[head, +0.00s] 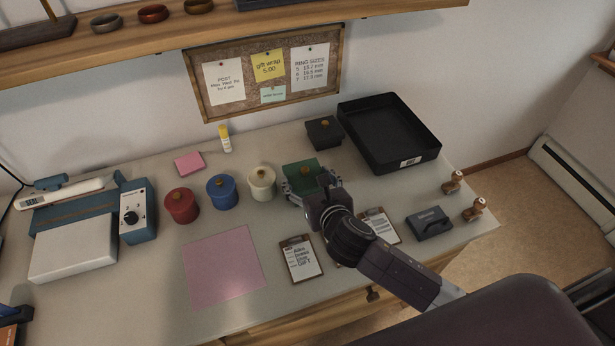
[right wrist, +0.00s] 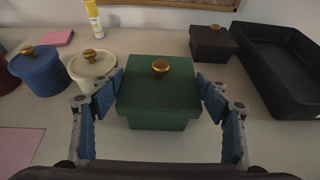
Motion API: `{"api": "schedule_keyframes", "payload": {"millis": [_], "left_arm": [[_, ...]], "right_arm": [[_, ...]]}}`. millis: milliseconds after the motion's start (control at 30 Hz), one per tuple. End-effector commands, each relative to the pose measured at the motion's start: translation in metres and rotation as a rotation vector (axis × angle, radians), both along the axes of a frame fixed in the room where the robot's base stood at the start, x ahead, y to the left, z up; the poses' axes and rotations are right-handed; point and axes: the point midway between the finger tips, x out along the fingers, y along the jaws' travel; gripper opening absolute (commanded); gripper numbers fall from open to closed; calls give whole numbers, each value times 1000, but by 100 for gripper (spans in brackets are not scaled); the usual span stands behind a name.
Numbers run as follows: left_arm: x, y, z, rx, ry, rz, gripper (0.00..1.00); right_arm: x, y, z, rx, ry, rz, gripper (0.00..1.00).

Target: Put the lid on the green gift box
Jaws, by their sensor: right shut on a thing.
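The green gift box (right wrist: 158,124) shows in the right wrist view as a narrow band of green wall under its square green lid (right wrist: 150,88). The lid has a gold knob and sits level, squarely over the box; I cannot tell whether it is fully seated. In the head view the green lid (head: 301,183) is partly hidden by my right gripper (head: 306,186). In the right wrist view my right gripper (right wrist: 160,90) has its blue-padded fingers on the left and right sides of the lid, shut on it. My left gripper is not in view.
A cream round box (head: 261,184) stands close left, with blue (head: 222,193) and red (head: 181,207) round boxes beyond. A black lidded box (head: 324,133) and black tray (head: 385,137) stand behind right. Clipboards (head: 301,260) lie in front. A pink sheet (head: 223,266) lies front left.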

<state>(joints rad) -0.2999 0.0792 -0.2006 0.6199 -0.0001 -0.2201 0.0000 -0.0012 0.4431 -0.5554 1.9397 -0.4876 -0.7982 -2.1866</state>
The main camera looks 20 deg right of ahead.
Motion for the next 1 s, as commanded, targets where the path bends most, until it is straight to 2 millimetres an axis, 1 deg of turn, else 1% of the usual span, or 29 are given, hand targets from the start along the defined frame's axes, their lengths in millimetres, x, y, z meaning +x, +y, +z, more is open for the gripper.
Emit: {"api": "schedule_keyframes", "payload": {"millis": [167,600,1000], "left_arm": [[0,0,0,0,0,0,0],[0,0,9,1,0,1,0],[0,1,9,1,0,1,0]], "right_arm": [[0,0,0,0,0,0,54],[0,0,1,-1,0,-1,54],[0,0,0,0,0,0,54]]}}
